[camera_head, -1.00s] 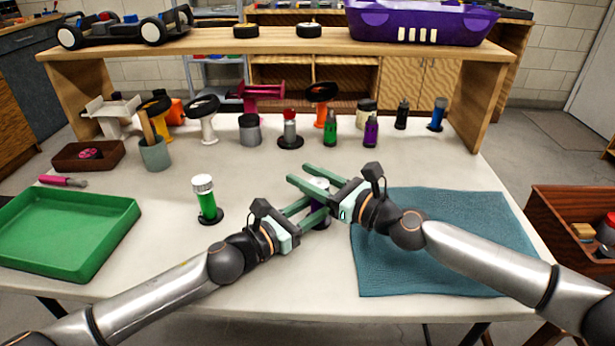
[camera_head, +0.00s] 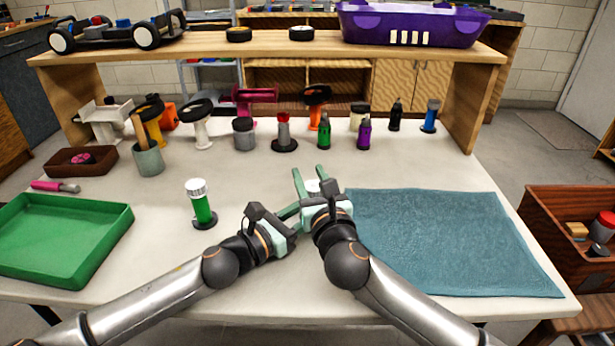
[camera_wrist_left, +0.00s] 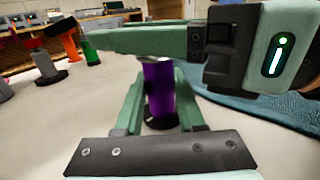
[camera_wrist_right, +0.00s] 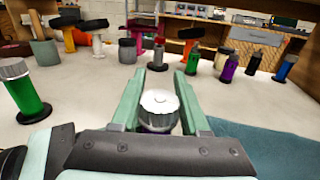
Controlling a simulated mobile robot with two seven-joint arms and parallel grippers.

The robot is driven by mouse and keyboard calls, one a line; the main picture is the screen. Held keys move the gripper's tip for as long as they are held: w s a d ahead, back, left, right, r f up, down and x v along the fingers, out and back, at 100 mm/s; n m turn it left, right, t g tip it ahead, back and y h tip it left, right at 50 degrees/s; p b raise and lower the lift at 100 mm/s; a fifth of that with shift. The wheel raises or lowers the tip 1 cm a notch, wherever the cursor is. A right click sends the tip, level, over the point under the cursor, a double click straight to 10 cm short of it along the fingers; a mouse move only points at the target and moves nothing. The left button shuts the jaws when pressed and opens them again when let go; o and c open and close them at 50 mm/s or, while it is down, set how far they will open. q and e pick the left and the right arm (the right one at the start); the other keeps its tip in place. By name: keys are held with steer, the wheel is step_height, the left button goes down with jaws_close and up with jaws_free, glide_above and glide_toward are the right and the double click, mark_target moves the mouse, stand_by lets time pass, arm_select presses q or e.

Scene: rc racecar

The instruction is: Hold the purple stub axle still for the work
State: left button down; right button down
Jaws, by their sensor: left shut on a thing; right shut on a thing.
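The purple stub axle stands upright on the table with a black foot. Its silver cap (camera_head: 313,187) shows in the head view between my grippers, and its purple body (camera_wrist_left: 159,92) shows in the left wrist view. My left gripper (camera_head: 298,210) is shut on the purple body from the left. My right gripper (camera_head: 311,178) is shut on the capped upper end, above the left fingers. The right wrist view shows the ribbed silver cap (camera_wrist_right: 159,104) between the right fingers. In the head view the grippers hide most of the axle.
A green stub axle (camera_head: 202,208) with a silver cap stands to the left, near the green tray (camera_head: 98,245). A teal towel (camera_head: 450,240) lies to the right. Several parts and bottles stand behind, under the wooden shelf (camera_head: 270,47). Table between is clear.

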mark_target(316, 192)
steer(key=shift+r+m+t+h, duration=0.25)
steer(key=shift+m+h, duration=0.45)
steer(key=shift+h, duration=0.4)
steer(key=shift+d+f, duration=0.1)
steer(key=shift+d, duration=0.05)
steer(key=c, duration=0.8)
jaws_free()
steer(key=o, duration=0.4)
steer(key=shift+f, duration=0.15)
steer(key=shift+s+d, duration=0.2)
steer(key=shift+s, duration=1.05)
steer(key=shift+s+d, duration=0.2)
steer(key=shift+s, duration=1.05)
steer(key=shift+s+d, duration=0.2)
steer(key=shift+s, duration=1.05)
